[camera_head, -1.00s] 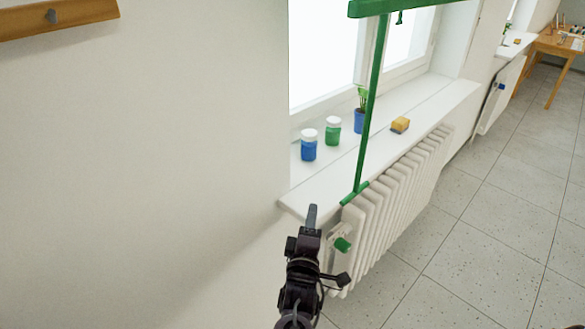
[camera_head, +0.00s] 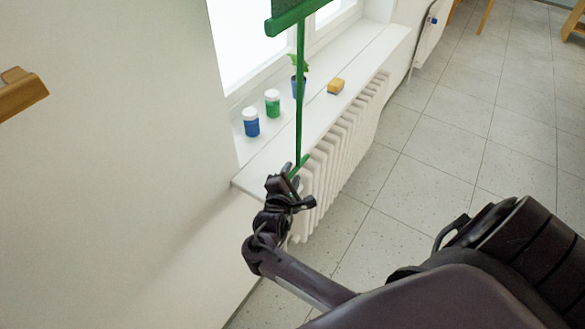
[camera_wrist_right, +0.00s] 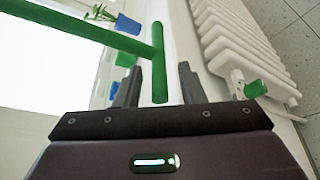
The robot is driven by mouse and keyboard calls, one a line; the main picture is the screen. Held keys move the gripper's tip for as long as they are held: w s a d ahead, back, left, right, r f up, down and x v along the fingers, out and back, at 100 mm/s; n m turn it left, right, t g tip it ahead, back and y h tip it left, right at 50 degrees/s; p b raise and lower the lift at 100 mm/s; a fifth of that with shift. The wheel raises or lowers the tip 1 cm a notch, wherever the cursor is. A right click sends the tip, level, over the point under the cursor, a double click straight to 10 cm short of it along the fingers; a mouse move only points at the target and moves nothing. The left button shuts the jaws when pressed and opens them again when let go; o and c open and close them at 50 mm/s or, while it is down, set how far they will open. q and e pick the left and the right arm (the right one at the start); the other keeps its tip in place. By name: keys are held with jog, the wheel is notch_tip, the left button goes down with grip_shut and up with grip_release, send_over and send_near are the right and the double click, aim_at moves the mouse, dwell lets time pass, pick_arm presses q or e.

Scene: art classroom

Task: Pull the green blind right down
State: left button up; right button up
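The lower edge of the green blind (camera_head: 287,18) shows at the top of the head view, in front of the window. A thin green rod (camera_head: 300,95) hangs from it, ending in a short green crossbar handle (camera_head: 303,164) near the sill's front edge. My right gripper (camera_head: 287,176) is at the near end of this handle. In the right wrist view, the crossbar handle (camera_wrist_right: 158,45) reaches between the two fingers of the right gripper (camera_wrist_right: 159,76), with gaps on both sides. The fingers are open. My left gripper is not in view.
A white radiator (camera_head: 345,135) is below. A wooden ledge (camera_head: 20,95) is on the left wall.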

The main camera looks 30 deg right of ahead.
jog(key=shift+x, duration=1)
grip_shut()
